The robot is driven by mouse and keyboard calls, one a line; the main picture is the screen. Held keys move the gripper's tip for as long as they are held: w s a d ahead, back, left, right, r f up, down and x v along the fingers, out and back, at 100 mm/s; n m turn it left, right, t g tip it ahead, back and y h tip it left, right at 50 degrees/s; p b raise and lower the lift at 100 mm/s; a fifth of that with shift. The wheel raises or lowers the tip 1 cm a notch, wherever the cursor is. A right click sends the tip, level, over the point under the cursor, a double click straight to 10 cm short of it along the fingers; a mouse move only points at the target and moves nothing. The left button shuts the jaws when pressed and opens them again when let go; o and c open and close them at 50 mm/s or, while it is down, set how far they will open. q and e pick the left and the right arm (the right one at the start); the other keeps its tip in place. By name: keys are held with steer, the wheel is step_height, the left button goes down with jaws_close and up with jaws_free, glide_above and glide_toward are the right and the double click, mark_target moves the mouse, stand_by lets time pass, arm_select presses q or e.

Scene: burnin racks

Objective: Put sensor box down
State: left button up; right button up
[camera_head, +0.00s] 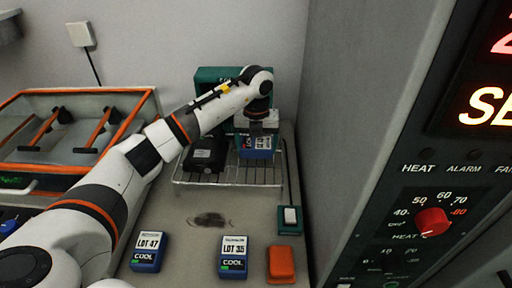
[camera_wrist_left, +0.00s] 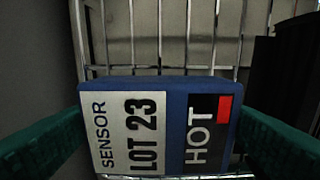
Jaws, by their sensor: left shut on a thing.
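The sensor box (camera_head: 257,147) is blue with a white label and a black and red patch. In the left wrist view the sensor box (camera_wrist_left: 158,128) reads "SENSOR LOT 23" and "HOT". My left gripper (camera_head: 257,126) is over it at the wire rack (camera_head: 228,174), and its two green fingers (camera_wrist_left: 158,140) stand on either side of the box, shut on it. The rack's bars show right behind the box. I cannot tell whether the box touches the rack. My right gripper is not in view.
A black box (camera_head: 206,155) sits on the rack, left of the sensor box. Blue boxes marked LOT 47 (camera_head: 149,251) and LOT 35 (camera_head: 233,257), an orange block (camera_head: 281,264) and a green block with a white top (camera_head: 290,220) are on the counter. A grey cabinet (camera_head: 365,90) stands at right.

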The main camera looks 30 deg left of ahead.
mark_target(256, 144)
arm_select(q)
steer(key=shift+f, duration=0.8)
steer(key=shift+f, duration=0.1)
steer(key=o, duration=1)
step_height(256, 144, up, 12)
steer(key=shift+r+b, duration=0.15)
steer(key=shift+b, duration=0.3)
